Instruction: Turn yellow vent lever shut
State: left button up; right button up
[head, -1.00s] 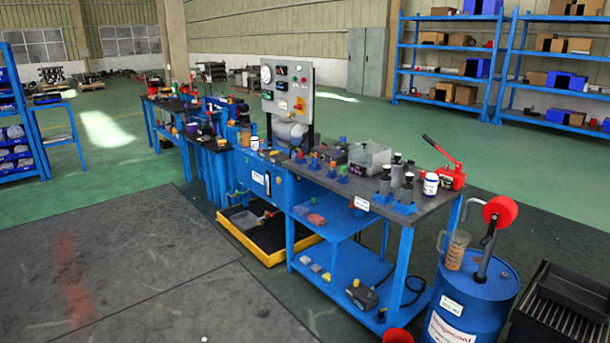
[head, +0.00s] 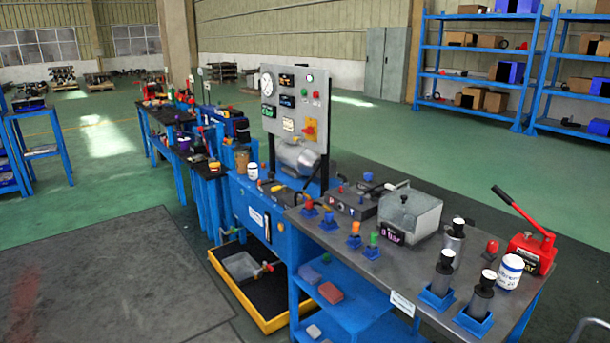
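Neither of my grippers is in view.
The blue bench's grey top (head: 375,268) carries several blue-based fittings, dark cylinders, a white jar (head: 509,271) and a red hand pump (head: 530,248). A yellow-rimmed tray (head: 275,324) lies on the floor below. The floor at left (head: 110,280) is clear.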

aim_at(277, 188)
jog(key=i+l+u, duration=0.15)
jog(key=i, duration=0.4)
jog(key=i+l+u, duration=0.15)
jog(key=i, duration=0.45)
jog(key=j+z, duration=0.15)
jog(key=z, duration=0.4)
jog(key=i+j+z, duration=0.4)
jog(key=j+z, duration=0.15)
jog(key=j, duration=0.15)
jog(key=i+j, duration=0.1)
jog(key=j, duration=0.3)
jog(key=i+j+z, duration=0.1)
jog(key=j, duration=0.25)
jog(key=i+j, duration=0.15)
jog(key=j, duration=0.25)
jog(key=i+j+z, duration=0.1)
jog(key=j, duration=0.3)
jog(key=i+j, duration=0.1)
jog(key=j, duration=0.3)
jog(key=z, duration=0.05)
